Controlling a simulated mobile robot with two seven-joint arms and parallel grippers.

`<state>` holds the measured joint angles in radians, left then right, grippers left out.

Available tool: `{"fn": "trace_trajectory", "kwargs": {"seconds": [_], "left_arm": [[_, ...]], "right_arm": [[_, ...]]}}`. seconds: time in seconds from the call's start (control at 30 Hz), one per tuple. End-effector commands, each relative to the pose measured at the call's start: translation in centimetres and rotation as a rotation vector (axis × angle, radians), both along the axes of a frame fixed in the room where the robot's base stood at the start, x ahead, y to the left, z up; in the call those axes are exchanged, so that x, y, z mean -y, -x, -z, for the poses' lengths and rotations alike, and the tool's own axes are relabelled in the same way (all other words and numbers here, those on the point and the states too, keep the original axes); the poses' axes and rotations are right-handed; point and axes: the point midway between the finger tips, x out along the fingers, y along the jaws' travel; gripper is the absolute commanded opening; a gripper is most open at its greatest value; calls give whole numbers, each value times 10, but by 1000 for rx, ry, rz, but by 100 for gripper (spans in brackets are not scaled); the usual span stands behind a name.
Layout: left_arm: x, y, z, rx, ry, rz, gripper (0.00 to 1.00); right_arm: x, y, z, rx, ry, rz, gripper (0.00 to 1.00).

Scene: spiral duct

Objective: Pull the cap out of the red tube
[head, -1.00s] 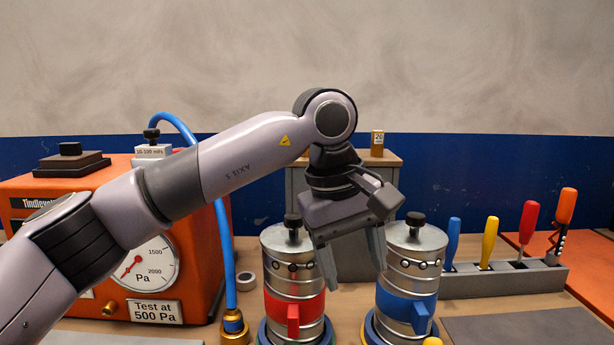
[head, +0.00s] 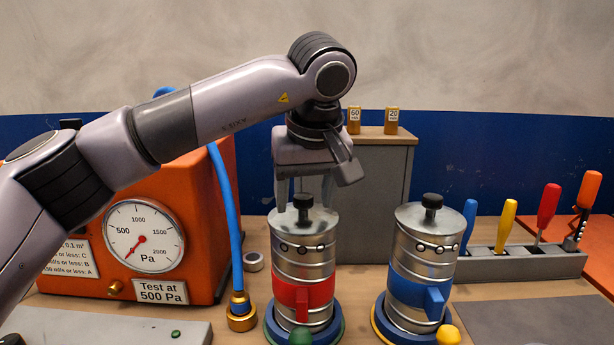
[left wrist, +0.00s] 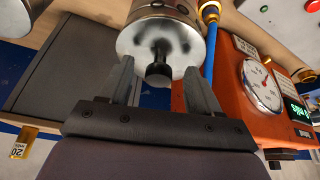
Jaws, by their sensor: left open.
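The red tube (head: 301,293) is a ribbed metal cylinder with a red band and red lever, upright on a blue and green base. Its metal cap (head: 322,218) with a black knob (head: 303,202) closes the top. My left gripper (head: 305,200) points down over this cap, with its fingers at about knob height. In the left wrist view the open fingers (left wrist: 160,80) stand either side of the black knob (left wrist: 159,72), with gaps on both sides; the cap face (left wrist: 150,38) lies beyond. I cannot tell whether a finger touches the cap. My right gripper is not in view.
A similar blue-banded tube (head: 414,291) with its own black-knobbed cap stands close to the right. An orange gauge box (head: 190,200) and a blue hose (head: 228,220) are on the left. A grey cabinet (head: 375,190) stands behind. A tool rack (head: 530,263) is at the right.

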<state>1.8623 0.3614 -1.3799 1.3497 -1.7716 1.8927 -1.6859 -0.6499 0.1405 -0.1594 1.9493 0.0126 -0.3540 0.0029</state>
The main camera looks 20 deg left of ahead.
Motion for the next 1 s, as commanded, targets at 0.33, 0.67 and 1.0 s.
{"fn": "trace_trajectory", "kwargs": {"seconds": [0.33, 0.67, 1.0], "left_arm": [[-1, -1, 4, 1, 1, -1, 56], [-1, -1, 3, 2, 1, -1, 0], [-1, -1, -5, 2, 1, 0, 0]], "right_arm": [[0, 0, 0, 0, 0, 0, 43], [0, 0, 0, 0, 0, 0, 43], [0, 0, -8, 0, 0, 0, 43]]}}
